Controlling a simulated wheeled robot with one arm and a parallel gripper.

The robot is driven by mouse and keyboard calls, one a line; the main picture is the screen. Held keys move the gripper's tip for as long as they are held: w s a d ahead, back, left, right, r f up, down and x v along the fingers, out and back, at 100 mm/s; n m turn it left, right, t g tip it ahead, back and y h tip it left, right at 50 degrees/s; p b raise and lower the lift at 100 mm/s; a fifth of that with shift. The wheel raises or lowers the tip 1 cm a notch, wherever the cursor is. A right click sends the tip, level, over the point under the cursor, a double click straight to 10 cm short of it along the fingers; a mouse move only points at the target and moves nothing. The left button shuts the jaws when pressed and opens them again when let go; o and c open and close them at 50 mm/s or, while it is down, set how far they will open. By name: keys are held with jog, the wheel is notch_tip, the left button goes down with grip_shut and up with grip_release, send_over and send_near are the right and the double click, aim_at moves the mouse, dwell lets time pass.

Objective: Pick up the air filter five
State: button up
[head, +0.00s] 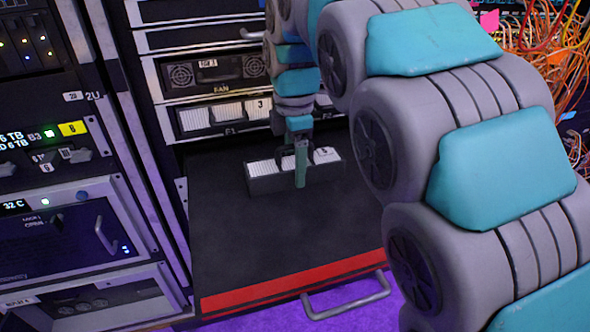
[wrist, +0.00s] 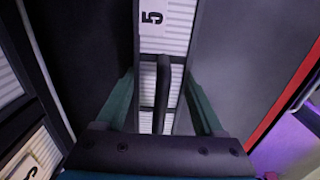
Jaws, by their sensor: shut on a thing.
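Air filter five (head: 264,180) is a long dark-framed block with white pleated panels, on or just above the black pull-out shelf (head: 270,240). In the wrist view, the filter (wrist: 166,42) carries a white label reading 5 and has a black handle bar. My gripper (head: 301,165) comes down over the filter's middle from above. In the wrist view, the green fingers of my gripper (wrist: 160,90) lie on both sides of the filter, shut on it. I cannot tell whether its underside touches the shelf.
A row of similar filters (head: 212,118), one labelled 3, sits in the rack behind the shelf. A fan unit (head: 215,70) is above them. The shelf has a red front edge (head: 290,283) and a metal handle (head: 347,297). Another rack stands left; orange cables (head: 560,60) hang right.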

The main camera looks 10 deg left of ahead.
grip_shut()
jog(key=shift+r, duration=0.1)
